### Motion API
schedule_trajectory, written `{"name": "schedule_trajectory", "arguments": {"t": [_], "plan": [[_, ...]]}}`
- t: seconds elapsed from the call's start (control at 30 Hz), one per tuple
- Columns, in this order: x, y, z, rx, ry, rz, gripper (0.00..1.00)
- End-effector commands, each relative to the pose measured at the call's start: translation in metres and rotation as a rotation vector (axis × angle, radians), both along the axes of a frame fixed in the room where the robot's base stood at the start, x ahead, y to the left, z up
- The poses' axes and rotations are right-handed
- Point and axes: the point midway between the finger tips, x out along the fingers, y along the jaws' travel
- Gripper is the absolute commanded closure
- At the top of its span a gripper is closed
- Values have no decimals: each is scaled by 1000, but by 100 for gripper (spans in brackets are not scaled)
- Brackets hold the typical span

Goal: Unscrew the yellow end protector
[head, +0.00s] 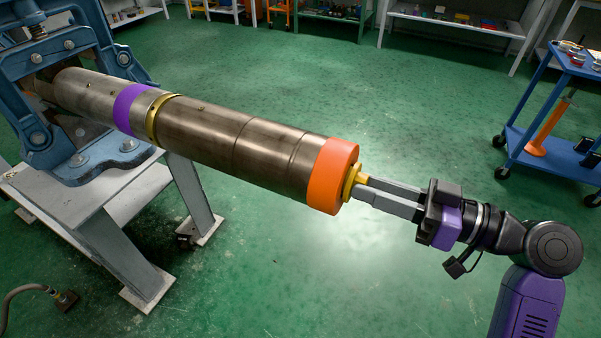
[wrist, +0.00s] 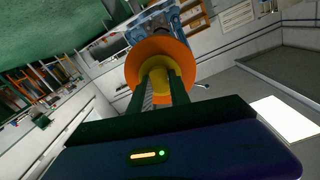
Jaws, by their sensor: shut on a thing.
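A long grey-brown pipe (head: 255,141) is held at its left end in a blue vise (head: 75,120) and sticks out level to the right. A wide orange collar (head: 330,176) sits on its free end. The yellow end protector (head: 350,181) shows as a small piece at the centre of the orange collar; it also shows in the wrist view (wrist: 154,72). My gripper (head: 367,190) comes from the right, in line with the pipe, with its fingers shut on the yellow end protector. In the wrist view the fingertips (wrist: 160,77) overlap the yellow part and hide some of it.
The vise stands on a grey steel stand (head: 95,220). A blue cart (head: 560,120) with small items stands at the right. Shelves (head: 450,22) line the back. A hose (head: 30,290) lies at the lower left. The green floor around the pipe's end is clear.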

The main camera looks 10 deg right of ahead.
Motion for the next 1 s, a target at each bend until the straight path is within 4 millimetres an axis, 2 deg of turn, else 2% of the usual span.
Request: {"name": "schedule_trajectory", "arguments": {"t": [0.7, 1.0], "plan": [[0, 0, -1, -213, -300, -1, 100], [-1, 0, 2, -239, -336, 0, 100]]}}
